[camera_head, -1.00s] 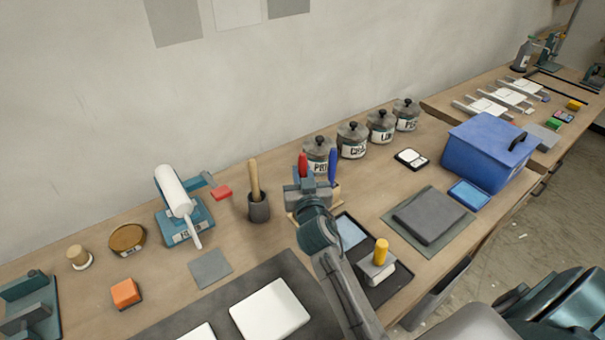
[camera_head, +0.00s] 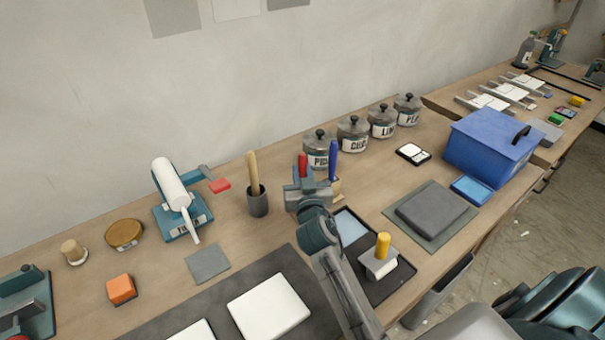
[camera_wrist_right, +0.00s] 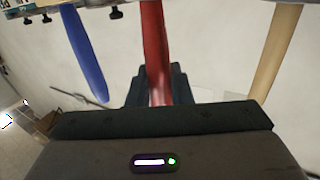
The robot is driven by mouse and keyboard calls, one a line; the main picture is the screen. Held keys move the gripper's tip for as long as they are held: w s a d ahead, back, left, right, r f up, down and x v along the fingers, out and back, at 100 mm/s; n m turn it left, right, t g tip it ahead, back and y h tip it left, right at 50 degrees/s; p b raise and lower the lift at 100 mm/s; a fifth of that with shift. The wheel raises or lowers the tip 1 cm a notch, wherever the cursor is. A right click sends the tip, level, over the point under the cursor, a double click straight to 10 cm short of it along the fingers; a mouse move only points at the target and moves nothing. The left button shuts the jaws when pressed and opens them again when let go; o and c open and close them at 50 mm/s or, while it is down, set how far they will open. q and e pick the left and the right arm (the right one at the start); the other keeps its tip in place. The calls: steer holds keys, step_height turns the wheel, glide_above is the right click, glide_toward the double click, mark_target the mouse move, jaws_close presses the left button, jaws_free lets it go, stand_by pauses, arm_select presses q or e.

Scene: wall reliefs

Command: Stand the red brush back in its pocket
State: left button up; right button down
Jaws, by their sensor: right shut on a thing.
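The red brush (camera_head: 302,165) stands about upright in my right gripper (camera_head: 306,187), which is shut on it. In the right wrist view the red brush (camera_wrist_right: 154,45) runs up from between the dark fingers (camera_wrist_right: 156,92). A blue-handled brush (camera_head: 333,160) stands just right of it, and also shows at the left in the wrist view (camera_wrist_right: 84,55). A pale wooden handle (camera_wrist_right: 275,50) is on the other side there. A wooden piece, perhaps the brush holder (camera_head: 337,189), shows behind the gripper. The pocket and the red brush's lower end are hidden. My left gripper is not in view.
Lidded jars (camera_head: 319,150) stand in a row behind the gripper. A dark cup (camera_head: 258,203) with a wooden-handled tool is close on the left. A dark tray (camera_head: 392,290) with a yellow-knobbed block (camera_head: 380,262) lies in front. A blue box (camera_head: 487,150) stands right.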

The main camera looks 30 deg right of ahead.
mark_target(303, 155)
steer(key=shift+f, duration=0.25)
steer(key=c, duration=0.7)
jaws_free()
steer(key=shift+c, duration=0.2)
steer(key=shift+r, duration=0.15)
steer(key=shift+r+p, duration=3.05)
steer(key=shift+r, duration=0.85)
steer(key=shift+f, duration=0.1)
